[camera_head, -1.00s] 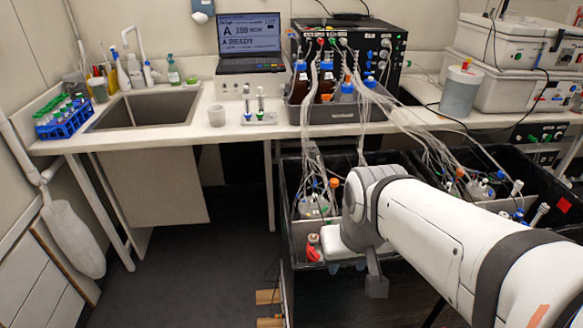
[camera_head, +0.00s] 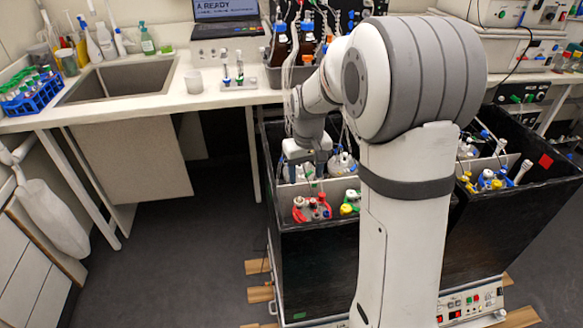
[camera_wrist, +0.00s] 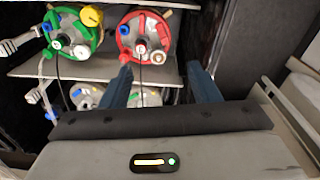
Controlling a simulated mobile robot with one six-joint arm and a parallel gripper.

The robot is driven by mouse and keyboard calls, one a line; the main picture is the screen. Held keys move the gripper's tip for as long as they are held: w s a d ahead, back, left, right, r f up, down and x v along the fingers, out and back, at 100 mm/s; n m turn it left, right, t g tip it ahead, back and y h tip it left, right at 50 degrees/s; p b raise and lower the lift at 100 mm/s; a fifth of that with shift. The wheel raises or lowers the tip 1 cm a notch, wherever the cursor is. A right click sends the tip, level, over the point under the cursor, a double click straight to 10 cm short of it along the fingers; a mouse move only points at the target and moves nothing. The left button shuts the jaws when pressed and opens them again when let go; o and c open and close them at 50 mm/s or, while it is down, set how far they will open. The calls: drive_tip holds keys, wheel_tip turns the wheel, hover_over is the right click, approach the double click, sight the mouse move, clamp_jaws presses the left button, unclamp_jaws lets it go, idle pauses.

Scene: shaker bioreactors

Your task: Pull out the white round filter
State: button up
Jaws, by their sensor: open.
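In the wrist view a red-ringed vessel lid (camera_wrist: 143,36) lies ahead of my gripper, with a small white round piece (camera_wrist: 141,48) near its middle and a thin dark line leading down from it. A green-ringed lid (camera_wrist: 72,33) to its left carries a white round disc (camera_wrist: 82,51) and a yellow cap. I cannot tell which white round piece is the filter. My gripper (camera_wrist: 160,68) is open and empty, its blue fingers apart below and right of the red lid. In the head view my gripper (camera_head: 318,170) is over the black box, near the red-ringed vessel (camera_head: 312,208).
A black box (camera_head: 318,250) with light inner dividers surrounds the vessels, and its walls limit side room. More vessels with blue caps (camera_wrist: 90,97) sit below the divider in the wrist view. Tubes hang from the bench (camera_head: 150,98). The floor to the left is clear.

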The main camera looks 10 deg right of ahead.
hover_over(299, 200)
drive_tip(key=shift+n+g, duration=0.3)
drive_tip(key=shift+n, duration=0.1)
wheel_tip(299, 200, down, 8)
drive_tip(key=shift+f+b, duration=0.15)
drive_tip(key=shift+b, duration=0.3)
wheel_tip(299, 200, down, 8)
drive_tip(key=shift+r, duration=0.2)
drive_tip(key=shift+c, duration=0.6)
drive_tip(key=c, duration=1)
drive_tip(key=shift+r, duration=0.1)
drive_tip(key=shift+d+r, duration=0.1)
drive_tip(key=shift+r, duration=0.4)
drive_tip(key=shift+r+p, duration=0.2)
drive_tip(key=shift+p, duration=0.15)
